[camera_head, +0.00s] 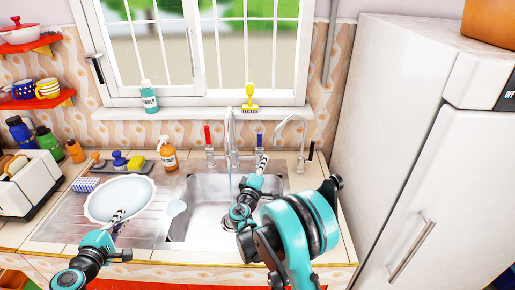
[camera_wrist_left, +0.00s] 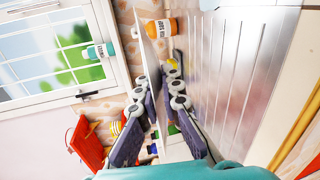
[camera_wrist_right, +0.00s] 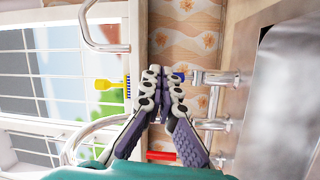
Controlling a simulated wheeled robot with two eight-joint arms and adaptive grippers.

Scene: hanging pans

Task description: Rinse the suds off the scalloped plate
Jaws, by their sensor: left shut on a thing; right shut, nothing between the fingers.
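The scalloped plate (camera_head: 120,196), pale white-blue, is tilted above the drainboard left of the sink. My left gripper (camera_head: 119,214) is shut on its near edge. In the left wrist view the plate (camera_wrist_left: 149,52) shows nearly edge-on between the fingers. I cannot make out suds on it. My right gripper (camera_head: 263,160) is shut and empty by the blue tap handle (camera_head: 259,142). In the right wrist view the blue handle (camera_wrist_right: 180,76) is just beyond the closed fingertips (camera_wrist_right: 161,74); contact is unclear. A thin bluish stream appears below the faucet (camera_head: 230,140) over the sink (camera_head: 205,190).
The red tap handle (camera_head: 208,135) is left of the faucet. A small thin spout (camera_head: 293,119) stands to the right. A soap bottle (camera_head: 167,153), sponge tray (camera_head: 123,167) and white spoon-like item (camera_head: 176,208) are near the plate. The fridge (camera_head: 400,140) bounds the right side.

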